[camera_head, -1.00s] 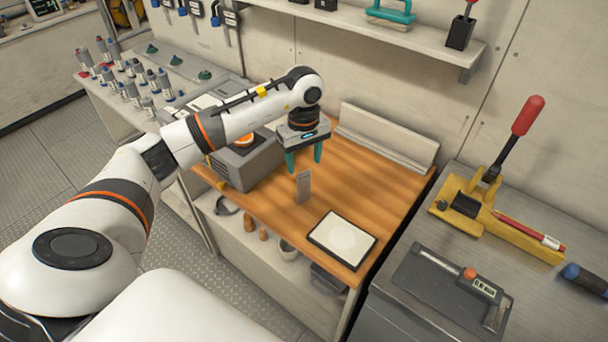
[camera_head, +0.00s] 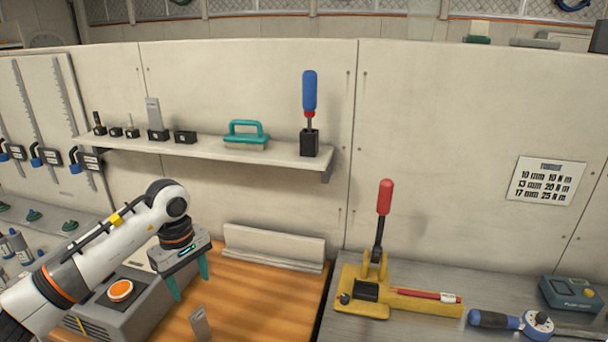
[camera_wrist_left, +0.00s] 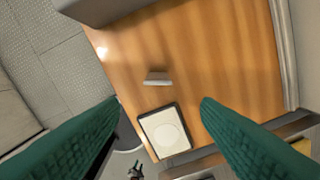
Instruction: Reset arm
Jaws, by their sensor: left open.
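My left gripper (camera_head: 191,283) hangs over the wooden bench top (camera_head: 250,295), its two teal fingers spread apart with nothing between them. In the left wrist view the open fingers (camera_wrist_left: 160,105) frame the bench from above. A small grey upright block (camera_head: 200,322) stands on the wood below and beside the gripper, apart from it; it also shows in the left wrist view (camera_wrist_left: 157,79). A dark-framed pad with a pale disc (camera_wrist_left: 165,131) lies on the bench in the left wrist view. My right gripper is in no view.
A grey box with an orange button (camera_head: 120,291) stands left of the gripper. A yellow lever press (camera_head: 375,290) and a blue-handled wrench (camera_head: 512,322) lie on the grey counter at right. A shelf (camera_head: 230,152) with tools runs along the wall behind.

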